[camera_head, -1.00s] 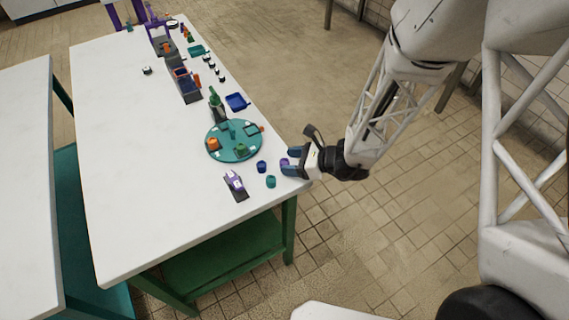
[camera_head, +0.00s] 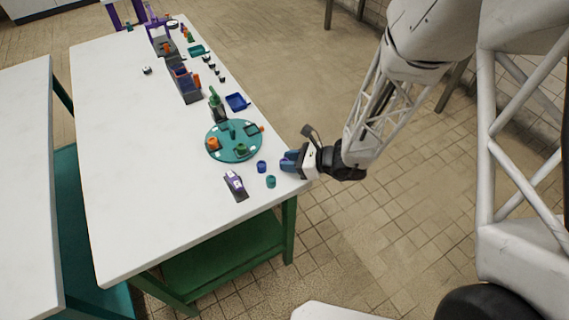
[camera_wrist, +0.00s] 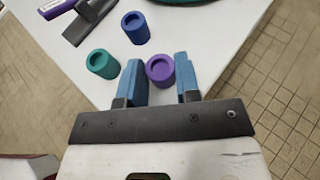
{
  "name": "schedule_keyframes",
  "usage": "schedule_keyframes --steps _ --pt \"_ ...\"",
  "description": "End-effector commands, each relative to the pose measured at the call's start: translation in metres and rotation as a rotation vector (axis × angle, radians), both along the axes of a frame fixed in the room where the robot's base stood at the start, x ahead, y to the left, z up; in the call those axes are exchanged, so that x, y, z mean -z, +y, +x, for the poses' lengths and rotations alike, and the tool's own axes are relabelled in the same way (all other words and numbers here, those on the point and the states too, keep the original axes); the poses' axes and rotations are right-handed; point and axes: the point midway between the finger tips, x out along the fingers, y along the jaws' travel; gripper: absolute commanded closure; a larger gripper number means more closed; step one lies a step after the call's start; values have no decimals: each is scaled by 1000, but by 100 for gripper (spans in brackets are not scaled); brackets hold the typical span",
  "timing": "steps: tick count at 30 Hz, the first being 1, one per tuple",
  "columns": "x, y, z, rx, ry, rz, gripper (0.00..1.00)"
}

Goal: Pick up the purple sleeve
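The purple sleeve (camera_wrist: 160,70) is a short round cylinder with a recessed top, seen in the wrist view near the table corner. I cannot tell whether the sleeve is off the table.
A blue sleeve (camera_wrist: 136,28) and a teal sleeve (camera_wrist: 103,64) stand just left of my gripper. A purple-and-grey device (camera_head: 235,185) lies further left. A teal round tray (camera_head: 233,158) with parts is beyond. The white table's (camera_head: 140,190) left side is mostly clear.

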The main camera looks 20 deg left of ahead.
Motion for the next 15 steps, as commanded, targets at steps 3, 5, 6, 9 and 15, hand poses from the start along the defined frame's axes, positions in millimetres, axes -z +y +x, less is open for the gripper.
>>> schedule_keyframes --steps 3,5,6,9,15 --pt "0 0 0 0 0 0 94" --pt "0 0 0 0 0 0 94" --pt "0 0 0 0 0 0 94" --pt "0 0 0 0 0 0 94" --pt "-4 0 0 0 -1 0 94"
